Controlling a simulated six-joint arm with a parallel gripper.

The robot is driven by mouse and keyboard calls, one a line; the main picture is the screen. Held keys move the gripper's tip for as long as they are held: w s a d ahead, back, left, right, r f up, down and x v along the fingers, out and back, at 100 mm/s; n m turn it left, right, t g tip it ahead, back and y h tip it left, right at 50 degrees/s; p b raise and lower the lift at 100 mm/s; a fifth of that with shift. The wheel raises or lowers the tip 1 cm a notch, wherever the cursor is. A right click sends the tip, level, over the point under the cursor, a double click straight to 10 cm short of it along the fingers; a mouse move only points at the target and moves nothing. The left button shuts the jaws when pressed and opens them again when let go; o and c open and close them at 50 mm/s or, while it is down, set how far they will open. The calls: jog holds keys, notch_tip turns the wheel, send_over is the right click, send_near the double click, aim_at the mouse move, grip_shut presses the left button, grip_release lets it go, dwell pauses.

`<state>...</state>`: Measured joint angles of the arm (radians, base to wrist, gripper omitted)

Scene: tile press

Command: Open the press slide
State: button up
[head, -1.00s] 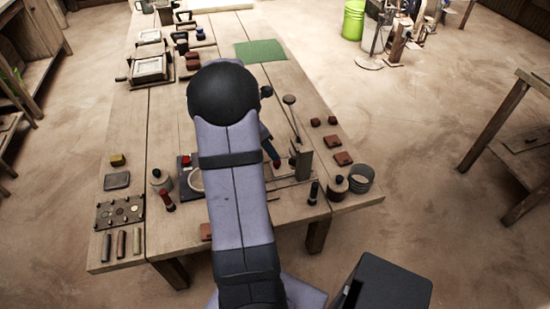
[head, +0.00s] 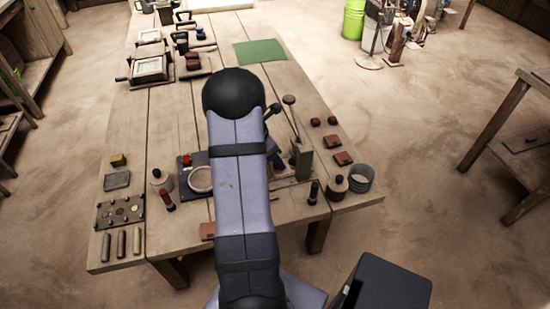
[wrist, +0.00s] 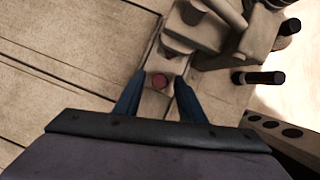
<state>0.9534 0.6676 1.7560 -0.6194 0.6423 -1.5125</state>
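My gripper (wrist: 160,82) is open, with one blue finger on each side of the knob and a small gap showing on both sides. I cannot tell how far its fingertips reach down. In the head view the press (head: 303,160) stands on the near right part of the table, with its lever (head: 293,115) tilted up. My arm hides the knob and most of the slide there.
The table (head: 170,120) holds a dark plate with a round pale dish (head: 201,179) left of my arm. Several red-brown blocks (head: 343,158) and a round container (head: 360,179) lie right of the press. A green mat (head: 260,51) lies farther back.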

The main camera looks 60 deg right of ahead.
grip_shut()
jog(key=w+a+p, duration=0.2)
jog(key=w+a, duration=0.5)
jog(key=shift+w+a, duration=0.35)
jog(key=shift+o, duration=0.9)
grip_release()
jog(key=v, duration=0.7)
jog(key=shift+r, duration=0.15)
